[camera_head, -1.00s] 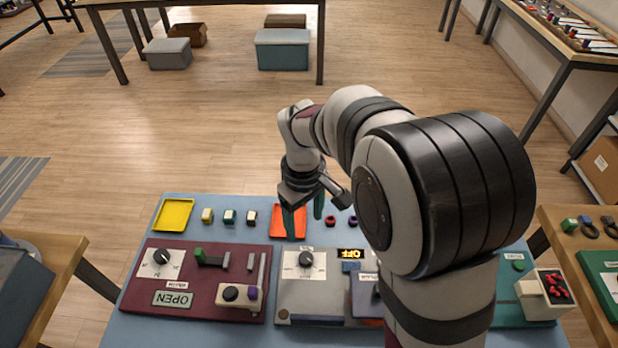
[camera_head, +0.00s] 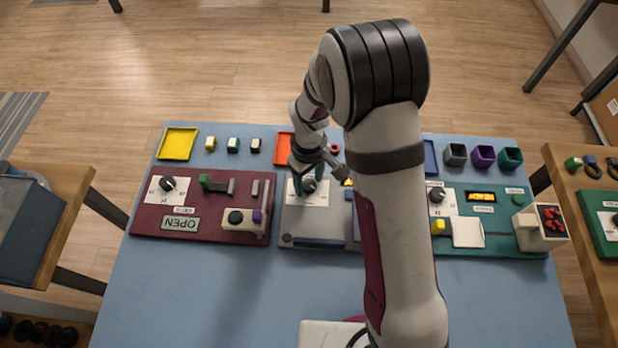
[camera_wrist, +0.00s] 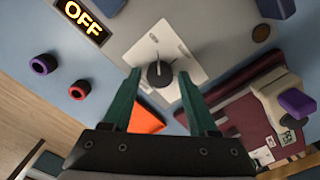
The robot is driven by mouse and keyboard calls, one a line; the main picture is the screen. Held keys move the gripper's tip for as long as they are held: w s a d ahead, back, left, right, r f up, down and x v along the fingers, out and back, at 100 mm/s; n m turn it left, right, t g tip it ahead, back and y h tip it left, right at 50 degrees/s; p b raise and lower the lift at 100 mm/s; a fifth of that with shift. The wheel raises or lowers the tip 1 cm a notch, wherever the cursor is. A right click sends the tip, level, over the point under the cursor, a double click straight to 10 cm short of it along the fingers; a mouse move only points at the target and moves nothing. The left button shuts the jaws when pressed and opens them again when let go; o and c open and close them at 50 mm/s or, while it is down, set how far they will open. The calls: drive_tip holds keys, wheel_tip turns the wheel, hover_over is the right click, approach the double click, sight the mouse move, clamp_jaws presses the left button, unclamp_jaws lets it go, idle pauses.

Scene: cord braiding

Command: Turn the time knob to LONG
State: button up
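A black dial knob (camera_wrist: 160,74) sits on a white plate (camera_wrist: 165,50) on the grey panel (camera_head: 300,225). In the head view the knob (camera_head: 309,187) is partly behind my gripper. The plate's markings are too small to read, so I cannot tell LONG or confirm that this is the time knob. My gripper (camera_wrist: 158,80) is open, with its green fingertips apart on either side of the knob in the wrist view. It also shows above the plate in the head view (camera_head: 311,181). I cannot tell whether the fingers touch the knob.
A lit OFF display (camera_wrist: 84,21) is beside the plate. The maroon panel (camera_head: 150,222) at left and the green panel (camera_head: 510,240) at right carry similar knobs. An orange tray (camera_head: 284,147) lies behind. The blue table front (camera_head: 200,290) is clear.

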clamp_jaws()
drive_tip(key=m, duration=1.6)
drive_tip(key=shift+m, duration=0.4)
drive_tip(key=m, duration=0.4)
drive_tip(key=shift+m, duration=0.7)
